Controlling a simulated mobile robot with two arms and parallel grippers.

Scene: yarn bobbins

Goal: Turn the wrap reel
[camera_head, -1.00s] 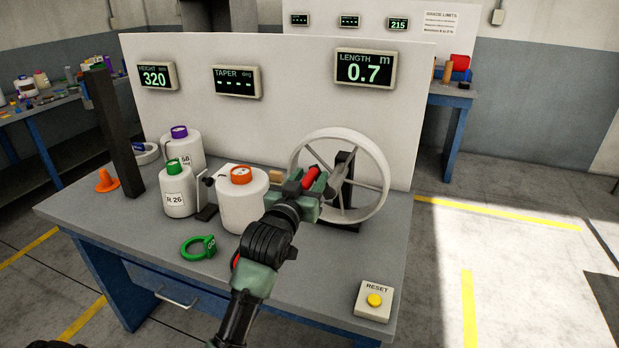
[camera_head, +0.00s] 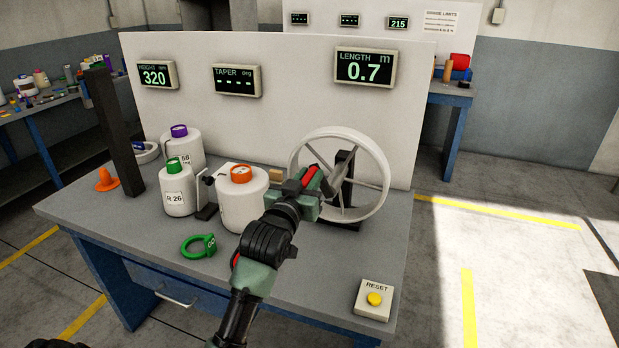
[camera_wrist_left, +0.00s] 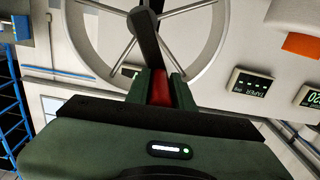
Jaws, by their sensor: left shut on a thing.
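The wrap reel is a white spoked wheel (camera_head: 377,165) on a dark upright stand (camera_head: 347,177) at the right of the bench. It also fills the top of the left wrist view (camera_wrist_left: 205,60). My left gripper (camera_head: 318,182) is at the wheel's left front and is shut on a red handle (camera_head: 311,174). In the left wrist view the red handle (camera_wrist_left: 160,88) sits between the two green fingers. The length display (camera_head: 364,68) on the white panel reads 0.7 m.
White bobbins with orange (camera_head: 241,174), green (camera_head: 174,166) and purple (camera_head: 179,132) caps stand left of the arm. A green ring (camera_head: 198,246) lies in front of them. A reset box (camera_head: 374,299) with a yellow button sits at the front right corner. The bench between reel and box is clear.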

